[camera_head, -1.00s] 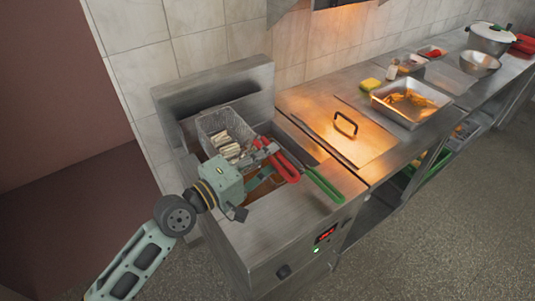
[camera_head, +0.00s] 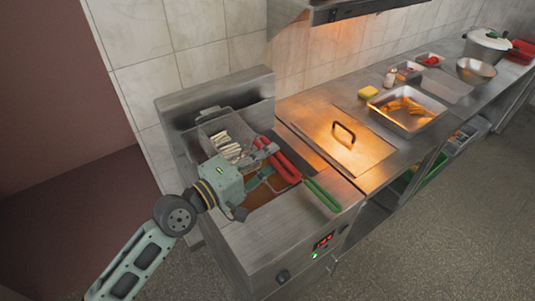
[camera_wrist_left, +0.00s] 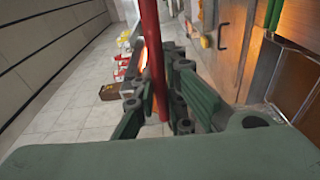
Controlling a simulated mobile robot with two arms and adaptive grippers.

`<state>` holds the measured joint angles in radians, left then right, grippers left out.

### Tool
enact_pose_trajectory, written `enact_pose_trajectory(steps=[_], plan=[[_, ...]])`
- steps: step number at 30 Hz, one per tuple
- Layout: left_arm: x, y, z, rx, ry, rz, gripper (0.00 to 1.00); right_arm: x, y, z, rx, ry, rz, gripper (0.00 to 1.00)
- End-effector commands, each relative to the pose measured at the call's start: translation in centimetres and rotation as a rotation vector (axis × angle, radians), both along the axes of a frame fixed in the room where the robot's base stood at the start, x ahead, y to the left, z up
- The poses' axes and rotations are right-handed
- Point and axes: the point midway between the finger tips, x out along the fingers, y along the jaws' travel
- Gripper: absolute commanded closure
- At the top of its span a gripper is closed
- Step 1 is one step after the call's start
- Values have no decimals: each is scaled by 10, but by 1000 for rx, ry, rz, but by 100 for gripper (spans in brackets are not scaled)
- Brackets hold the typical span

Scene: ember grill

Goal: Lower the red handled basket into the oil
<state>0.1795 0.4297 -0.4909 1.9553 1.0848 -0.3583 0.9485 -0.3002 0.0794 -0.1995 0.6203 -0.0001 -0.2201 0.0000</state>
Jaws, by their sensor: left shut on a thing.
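The wire basket (camera_head: 228,137) holds several pale fries and sits in the left part of the fryer (camera_head: 262,215), over the brown oil (camera_head: 268,190). Its red handle (camera_head: 283,165) points toward the front right. My left gripper (camera_head: 262,150) is shut on the red handle, which also shows upright between the fingers in the left wrist view (camera_wrist_left: 153,60). A green handle (camera_head: 322,194) lies beside it to the right. How deep the basket sits in the oil is hard to tell. My right gripper is not in view.
A steel lid with a black handle (camera_head: 344,132) covers the counter section right of the fryer. A tray of golden food (camera_head: 409,108), a yellow sponge (camera_head: 368,92) and a steel bowl (camera_head: 476,71) stand farther right. The hood (camera_head: 345,12) hangs above.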

Motion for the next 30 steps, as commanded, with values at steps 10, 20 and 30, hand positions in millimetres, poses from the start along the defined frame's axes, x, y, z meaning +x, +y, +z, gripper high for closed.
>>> enact_pose_trajectory(steps=[10, 20, 30], plan=[[-3, -2, 3, 1, -5, 1, 100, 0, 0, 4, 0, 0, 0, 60], [-24, -18, 4, -2, -4, 0, 100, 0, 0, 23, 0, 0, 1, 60], [-39, -29, 2, 0, -6, 1, 100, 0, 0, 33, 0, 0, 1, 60]])
